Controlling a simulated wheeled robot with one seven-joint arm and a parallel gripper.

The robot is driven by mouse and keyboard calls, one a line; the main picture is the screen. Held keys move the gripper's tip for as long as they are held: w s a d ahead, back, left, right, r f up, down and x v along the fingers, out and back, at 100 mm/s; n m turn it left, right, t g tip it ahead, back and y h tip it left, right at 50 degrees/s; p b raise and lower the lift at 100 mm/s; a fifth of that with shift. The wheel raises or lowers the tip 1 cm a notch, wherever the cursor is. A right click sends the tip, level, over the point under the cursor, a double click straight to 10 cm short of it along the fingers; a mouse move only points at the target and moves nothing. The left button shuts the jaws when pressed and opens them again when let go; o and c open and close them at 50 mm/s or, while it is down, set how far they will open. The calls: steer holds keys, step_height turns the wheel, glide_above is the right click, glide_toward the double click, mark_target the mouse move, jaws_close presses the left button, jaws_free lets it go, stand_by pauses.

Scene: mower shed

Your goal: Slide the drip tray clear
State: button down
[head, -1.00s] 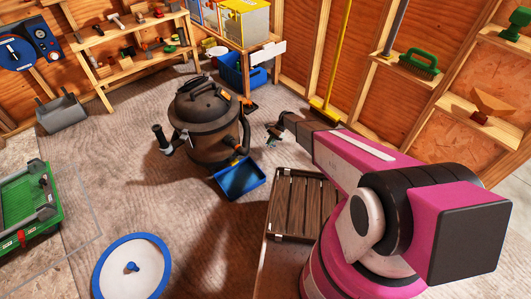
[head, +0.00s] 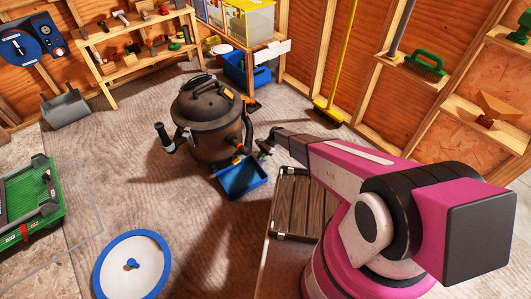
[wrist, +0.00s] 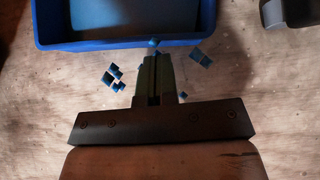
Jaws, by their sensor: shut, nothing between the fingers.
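The drip tray (head: 261,183) is a shallow blue open tray on the floor, in front of a dark brown round-bodied machine with a lid. In the wrist view the tray's blue rim (wrist: 125,45) spans the top left. My gripper (head: 263,148) is at the tray's far right side in the head view. In the wrist view my gripper (wrist: 154,48) points at the rim, its fingers together and empty. The tips are at or very close to the rim; I cannot tell whether they touch. Small blue squares show around the fingers.
The brown machine (head: 210,120) stands right behind the tray. A slatted wooden crate (head: 300,205) lies to the right, under my arm. A white disc with a blue rim (head: 131,265) lies front left. Floor left of the tray is clear.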

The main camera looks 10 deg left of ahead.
steer(key=shift+s+a, duration=0.5)
steer(key=shift+s, duration=0.05)
